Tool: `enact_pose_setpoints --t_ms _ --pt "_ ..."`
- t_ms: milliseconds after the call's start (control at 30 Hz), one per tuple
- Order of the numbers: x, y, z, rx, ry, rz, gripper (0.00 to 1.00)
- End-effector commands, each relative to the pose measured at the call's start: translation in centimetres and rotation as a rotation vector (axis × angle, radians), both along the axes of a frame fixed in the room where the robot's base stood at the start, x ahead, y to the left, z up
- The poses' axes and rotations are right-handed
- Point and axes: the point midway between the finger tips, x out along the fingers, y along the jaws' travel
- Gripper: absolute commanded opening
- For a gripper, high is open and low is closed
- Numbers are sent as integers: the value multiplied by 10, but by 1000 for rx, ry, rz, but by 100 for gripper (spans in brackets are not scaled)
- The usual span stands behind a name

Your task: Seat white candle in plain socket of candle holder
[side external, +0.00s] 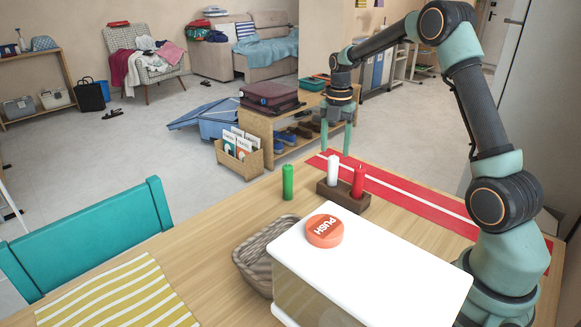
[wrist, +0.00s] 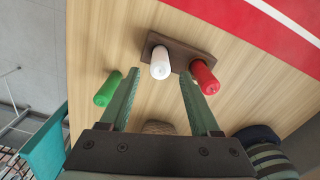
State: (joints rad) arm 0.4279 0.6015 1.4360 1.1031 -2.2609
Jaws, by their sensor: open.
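The white candle (side external: 333,171) stands upright at the left end of the dark brown candle holder (side external: 340,196); its base is in or on the holder, and its socket is hidden. The red candle (side external: 358,182) stands at the holder's right end. The green candle (side external: 288,182) stands on the table, left of the holder. My gripper (side external: 336,152) is open and empty, fingers pointing down, near the top of the white candle. In the wrist view the white candle (wrist: 160,64) shows beyond and between the open fingers (wrist: 159,74), with no visible contact.
A wicker basket (side external: 258,252) sits left of the box. A red striped runner (side external: 410,195) lies behind the holder. Bare wood lies around the green candle.

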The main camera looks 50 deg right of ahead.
Motion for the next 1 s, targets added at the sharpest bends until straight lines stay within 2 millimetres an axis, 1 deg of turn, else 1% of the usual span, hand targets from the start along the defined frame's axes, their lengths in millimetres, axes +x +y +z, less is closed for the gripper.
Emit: enact_pose_setpoints --t_ms 33,100,300,367,433,567,700,833,1000 --pt "0 0 10 -1 -2 0 63" --pt "0 0 20 -1 -2 0 63" --pt "0 1 37 -1 -2 -6 63" --pt "-1 5 42 -3 -8 -27 63" --pt "-3 13 51 -9 -24 -83 63" --pt "-13 43 78 -18 -83 -280 63" --pt "-33 81 104 -1 -161 -555 63" --pt "-57 113 121 43 -232 -813 63" --pt "-92 150 132 143 -308 -1147 63"
